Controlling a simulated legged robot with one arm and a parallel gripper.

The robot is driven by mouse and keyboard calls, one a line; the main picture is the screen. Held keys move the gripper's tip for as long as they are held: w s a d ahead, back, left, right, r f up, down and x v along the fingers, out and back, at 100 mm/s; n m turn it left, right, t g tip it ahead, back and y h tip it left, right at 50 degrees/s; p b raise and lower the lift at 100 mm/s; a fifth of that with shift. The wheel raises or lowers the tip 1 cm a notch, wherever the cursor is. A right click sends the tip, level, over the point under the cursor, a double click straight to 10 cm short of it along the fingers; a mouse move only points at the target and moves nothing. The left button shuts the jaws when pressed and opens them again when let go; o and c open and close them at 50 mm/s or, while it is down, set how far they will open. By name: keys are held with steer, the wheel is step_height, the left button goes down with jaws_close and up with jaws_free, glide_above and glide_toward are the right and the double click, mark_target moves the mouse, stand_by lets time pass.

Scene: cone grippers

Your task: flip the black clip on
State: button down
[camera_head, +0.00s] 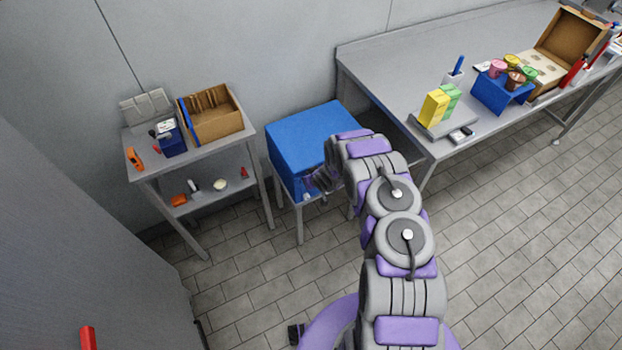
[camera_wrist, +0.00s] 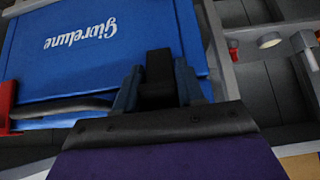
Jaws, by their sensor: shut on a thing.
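A blue box (camera_head: 310,138) with a flat top stands on a small grey table. In the wrist view, its blue face (camera_wrist: 105,50) fills the upper left, with white lettering upside down. My gripper (camera_wrist: 157,88) is shut on the black clip (camera_wrist: 159,66), which shows between its two fingers against the blue face. The clip's lower part is hidden by the gripper. In the head view, my gripper (camera_head: 318,182) is at the front right of the box, small and partly hidden by my arm. A dark curved handle (camera_wrist: 62,107) lies along the blue face, left of the gripper.
A red part (camera_wrist: 6,105) shows at the wrist view's left edge. A grey shelf table (camera_head: 190,145) with a cardboard box (camera_head: 212,122) stands at left. A long workbench (camera_head: 410,60) with several items stands at right. The tiled floor at right is clear.

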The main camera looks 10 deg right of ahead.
steer(key=shift+w+r, duration=0.1)
steer(key=shift+w, duration=0.05)
steer(key=c, duration=0.8)
jaws_free()
steer(key=shift+o, duration=0.2)
steer(key=p+v, duration=0.1)
steer(key=v, duration=1.6)
steer(key=shift+p, duration=0.35)
steer(key=shift+d, duration=0.1)
steer(key=shift+c, duration=0.4)
